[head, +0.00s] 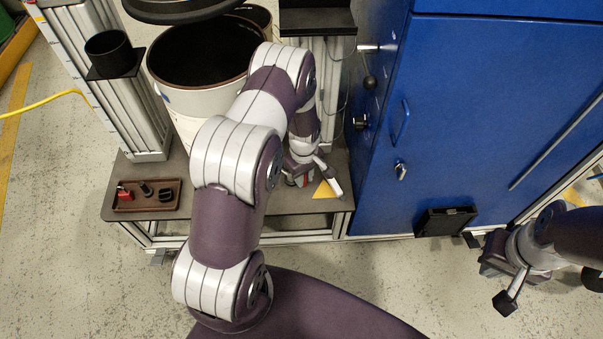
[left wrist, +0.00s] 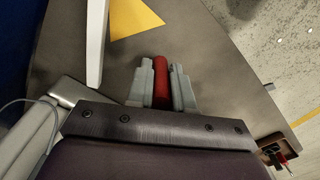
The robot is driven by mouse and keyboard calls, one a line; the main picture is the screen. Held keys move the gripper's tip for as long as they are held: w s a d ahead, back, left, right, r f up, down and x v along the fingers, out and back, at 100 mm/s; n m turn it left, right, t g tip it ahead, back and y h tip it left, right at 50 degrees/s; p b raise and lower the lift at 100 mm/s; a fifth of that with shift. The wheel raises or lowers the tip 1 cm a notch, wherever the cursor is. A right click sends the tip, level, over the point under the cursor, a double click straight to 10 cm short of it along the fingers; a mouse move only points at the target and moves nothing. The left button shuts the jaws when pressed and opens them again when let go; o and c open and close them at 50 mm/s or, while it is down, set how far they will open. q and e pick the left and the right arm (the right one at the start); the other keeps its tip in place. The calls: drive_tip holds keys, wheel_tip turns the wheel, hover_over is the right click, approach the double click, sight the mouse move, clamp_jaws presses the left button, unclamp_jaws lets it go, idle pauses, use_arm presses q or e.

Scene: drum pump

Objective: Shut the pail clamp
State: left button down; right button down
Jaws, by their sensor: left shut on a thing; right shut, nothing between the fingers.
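My left gripper (head: 303,172) reaches down to the dark platform (head: 280,203), in front of the blue cabinet. In the left wrist view, the fingers of this gripper (left wrist: 161,85) are shut on a red handle (left wrist: 161,75), apparently that of the pail clamp. The rest of the clamp is hidden, so I cannot tell its position. A white pail (head: 188,100) with a dark open top stands behind my left arm, which covers part of it. My right gripper (head: 503,276) is shut and empty at the lower right, away from the platform.
A yellow triangle (head: 324,190) is on the platform by a white bar (head: 329,176). A brown tray (head: 150,204) holding small items is at the platform's left. The blue cabinet (head: 440,100) bounds the right. A black cup (head: 107,50) is on a left post. Floor is clear in front.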

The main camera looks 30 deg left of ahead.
use_arm(q)
drive_tip(key=shift+w+n, duration=0.15)
drive_tip(key=shift+n, duration=0.15)
drive_tip(key=c, duration=1)
unclamp_jaws()
wheel_tip(320, 180, up, 12)
drive_tip(key=p, duration=0.4)
drive_tip(key=shift+r, duration=0.4)
